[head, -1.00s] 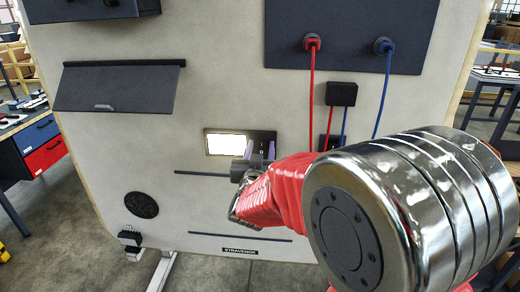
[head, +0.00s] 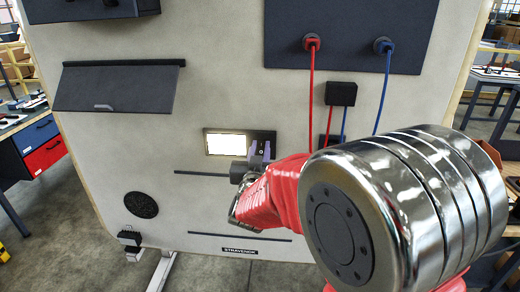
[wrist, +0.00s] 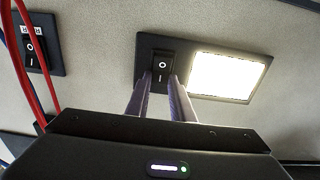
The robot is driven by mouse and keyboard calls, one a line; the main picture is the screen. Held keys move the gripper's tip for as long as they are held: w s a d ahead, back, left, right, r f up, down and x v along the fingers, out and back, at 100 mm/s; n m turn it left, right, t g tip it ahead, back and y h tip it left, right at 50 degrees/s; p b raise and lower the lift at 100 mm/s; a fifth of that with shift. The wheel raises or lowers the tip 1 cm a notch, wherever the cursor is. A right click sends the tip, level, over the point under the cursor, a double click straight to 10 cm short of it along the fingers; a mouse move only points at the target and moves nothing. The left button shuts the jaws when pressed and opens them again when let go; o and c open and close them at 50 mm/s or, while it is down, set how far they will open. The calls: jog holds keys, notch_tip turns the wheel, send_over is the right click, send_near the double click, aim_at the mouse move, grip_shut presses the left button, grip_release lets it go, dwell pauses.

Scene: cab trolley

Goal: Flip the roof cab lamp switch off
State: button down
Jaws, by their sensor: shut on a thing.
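The lamp panel (head: 264,135) is a dark plate on the pale wall, with a lit lamp (head: 227,143) in it. In the wrist view the lamp (wrist: 228,76) glows to the right of a black rocker switch (wrist: 162,67) marked O and I. My gripper (head: 259,151) is at the panel, its two pale purple fingers on either side of the rocker and shut on it. In the wrist view my gripper (wrist: 160,88) covers the sides of the rocker; its face shows between the fingers.
A second rocker switch (wrist: 31,54) is on a separate plate at left in the wrist view, with red and blue cables beside it. A red cable (head: 311,100) and a blue cable (head: 383,95) hang from the upper panel. A dark flap (head: 117,88) juts out at upper left.

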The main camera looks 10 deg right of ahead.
jog(key=shift+f, duration=0.15)
jog(key=shift+s+f+t+h, duration=0.1)
jog(key=shift+f+t+h, duration=0.25)
jog(key=shift+t, duration=0.7)
jog(key=shift+s+f+t+h, duration=0.1)
jog(key=shift+f+t+h, duration=0.2)
jog(key=shift+t, duration=0.75)
jog(key=c, duration=1.5)
grip_release()
jog(key=shift+r, duration=0.1)
jog(key=shift+c, duration=0.2)
jog(key=shift+s+a, duration=0.1)
jog(key=v, duration=1.3)
jog(key=shift+s+f, duration=0.15)
jog(key=shift+f, duration=0.25)
jog(key=shift+a, duration=0.1)
